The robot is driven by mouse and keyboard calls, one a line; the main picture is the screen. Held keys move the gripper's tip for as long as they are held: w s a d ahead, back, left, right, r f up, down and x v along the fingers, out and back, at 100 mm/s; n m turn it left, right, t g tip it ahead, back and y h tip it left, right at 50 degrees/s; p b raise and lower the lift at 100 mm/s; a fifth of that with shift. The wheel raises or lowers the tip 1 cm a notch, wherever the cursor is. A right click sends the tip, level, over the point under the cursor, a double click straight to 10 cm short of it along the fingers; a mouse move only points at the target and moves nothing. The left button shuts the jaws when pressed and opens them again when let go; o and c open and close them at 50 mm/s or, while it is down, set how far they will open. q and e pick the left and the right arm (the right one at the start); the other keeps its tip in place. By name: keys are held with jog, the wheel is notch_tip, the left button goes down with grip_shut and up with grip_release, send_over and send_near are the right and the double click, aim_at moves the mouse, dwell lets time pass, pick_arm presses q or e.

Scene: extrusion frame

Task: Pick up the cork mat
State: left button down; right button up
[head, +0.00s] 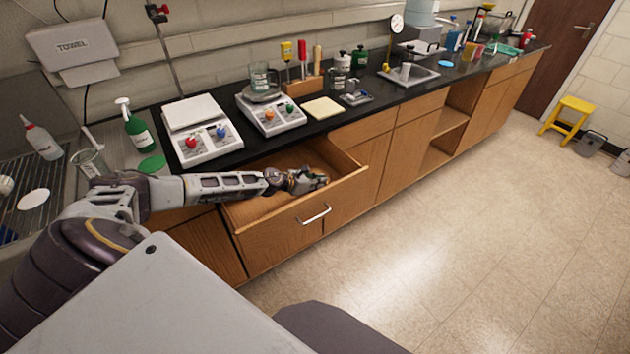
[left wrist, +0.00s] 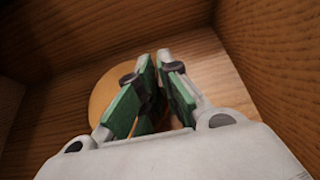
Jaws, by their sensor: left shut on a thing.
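The cork mat (left wrist: 106,84) is a round tan disc in the left wrist view, inside the open wooden drawer (head: 283,224). My left gripper (head: 312,181) reaches down into this drawer from the left. In the left wrist view its green-padded fingers (left wrist: 156,70) are close together over the mat and shut on it. The fingers cover the right part of the mat, and the grasped edge is hidden between them. I cannot tell whether the mat is clear of the drawer floor. My right gripper is not in view.
The drawer walls (left wrist: 265,60) stand close around my left gripper. The floor (head: 450,230) to the right is clear.

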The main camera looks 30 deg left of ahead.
pick_arm(q)
jog(key=shift+r, duration=0.1)
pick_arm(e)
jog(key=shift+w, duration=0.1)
pick_arm(q)
jog(key=shift+r+p, duration=0.55)
jog(key=shift+r, duration=0.6)
notch_tip(320, 180, up, 8)
jog(key=p, duration=0.4)
jog(key=shift+f, duration=0.2)
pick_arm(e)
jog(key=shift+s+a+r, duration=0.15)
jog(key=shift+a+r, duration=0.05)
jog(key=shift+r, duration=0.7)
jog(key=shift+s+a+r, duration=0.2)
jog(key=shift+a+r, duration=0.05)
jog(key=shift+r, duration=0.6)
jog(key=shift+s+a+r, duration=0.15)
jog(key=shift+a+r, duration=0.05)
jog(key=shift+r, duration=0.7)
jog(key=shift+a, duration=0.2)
